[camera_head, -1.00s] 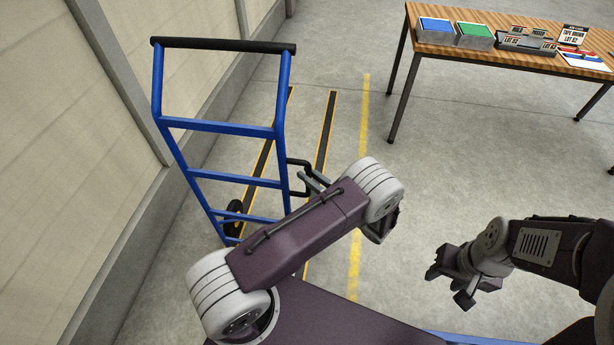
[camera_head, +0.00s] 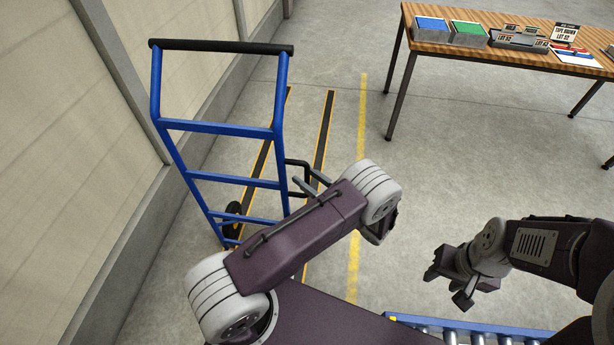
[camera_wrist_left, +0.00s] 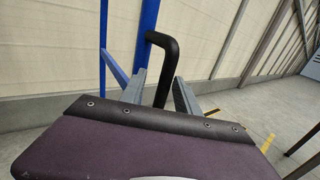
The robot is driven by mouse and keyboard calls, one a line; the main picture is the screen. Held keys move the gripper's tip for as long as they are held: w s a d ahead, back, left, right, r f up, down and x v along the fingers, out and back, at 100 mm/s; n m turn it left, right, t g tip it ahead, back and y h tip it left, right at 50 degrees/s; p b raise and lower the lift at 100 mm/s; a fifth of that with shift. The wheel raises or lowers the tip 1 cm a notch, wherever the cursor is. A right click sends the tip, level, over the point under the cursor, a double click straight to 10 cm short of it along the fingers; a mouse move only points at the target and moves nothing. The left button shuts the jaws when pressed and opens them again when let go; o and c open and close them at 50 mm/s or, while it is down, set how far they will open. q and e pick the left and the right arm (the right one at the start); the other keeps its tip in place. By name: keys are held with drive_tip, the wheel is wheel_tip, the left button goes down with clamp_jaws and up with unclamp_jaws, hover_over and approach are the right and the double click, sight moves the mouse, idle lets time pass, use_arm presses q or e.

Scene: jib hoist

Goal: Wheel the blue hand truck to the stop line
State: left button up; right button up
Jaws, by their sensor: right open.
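The blue hand truck (camera_head: 225,128) stands upright at the left of the head view, near the wall, with a black top bar and a dark wheel low down. A black side handle (camera_head: 296,163) sticks out from its right rail; it also shows in the wrist view (camera_wrist_left: 163,65). My left gripper (camera_head: 311,183) is at this handle. In the wrist view its two grey fingers (camera_wrist_left: 158,88) stand apart, one each side of the handle, with a gap visible on the left. My right gripper (camera_head: 455,280) is open and empty over bare floor. I cannot tell which floor marking is the stop line.
Two black floor strips with yellow edges (camera_head: 323,135) run beside the truck, and a yellow line (camera_head: 357,200) lies to their right. A wooden table (camera_head: 480,50) with boxes stands at the back right. A roller conveyor (camera_head: 480,332) shows at the bottom. The wall (camera_head: 60,150) bounds the left.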

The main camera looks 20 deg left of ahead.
use_arm(q)
drive_tip(key=shift+w, duration=0.1)
drive_tip(key=shift+d, duration=0.25)
drive_tip(key=v, duration=0.8)
drive_tip(key=shift+s+d+b, duration=0.3)
drive_tip(key=shift+b, duration=0.05)
